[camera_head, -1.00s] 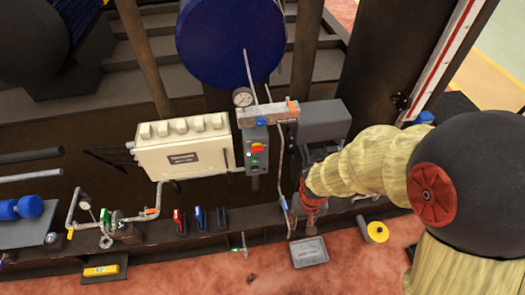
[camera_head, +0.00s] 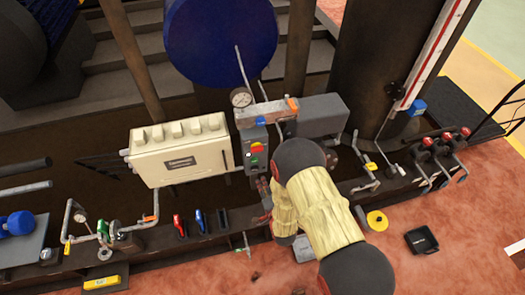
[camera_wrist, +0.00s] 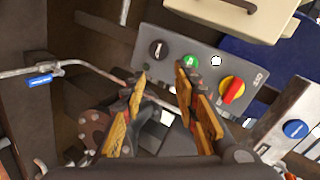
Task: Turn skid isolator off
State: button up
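A grey control box (camera_head: 256,163) stands right of the cream cabinet. It carries a red rotary handle on a yellow plate (camera_head: 257,147), which looks like the isolator switch, above a green button. In the wrist view the red handle (camera_wrist: 232,90) sits at the right end of the box face (camera_wrist: 205,82), lying slantwise across its yellow disc. A green button (camera_wrist: 189,60) and a black knob (camera_wrist: 158,48) are left of it. My gripper (camera_wrist: 162,76) is open and empty, its fingers apart below the panel and left of the red handle. In the head view my gripper (camera_head: 265,192) is just below the box.
The cream cabinet (camera_head: 180,150) is close on the left. A gauge (camera_head: 240,97) and a pipe block with a blue cap (camera_wrist: 295,129) are near the box. A pipe with a blue lever (camera_wrist: 39,81) runs on the left. Several red-handled valves (camera_head: 445,138) stand right.

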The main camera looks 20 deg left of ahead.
aim_at(257, 149)
notch_tip(257, 149, up, 10)
jog(key=w+a+m+t+y, duration=0.2)
jog(key=m+t+y, duration=0.1)
jog(key=m, duration=0.1)
jog(key=x, duration=0.7)
jog(key=shift+w+r+b, duration=0.2)
jog(key=shift+w+b, duration=0.2)
jog(key=shift+w, duration=0.15)
jog(key=shift+c, duration=0.6)
grip_shut()
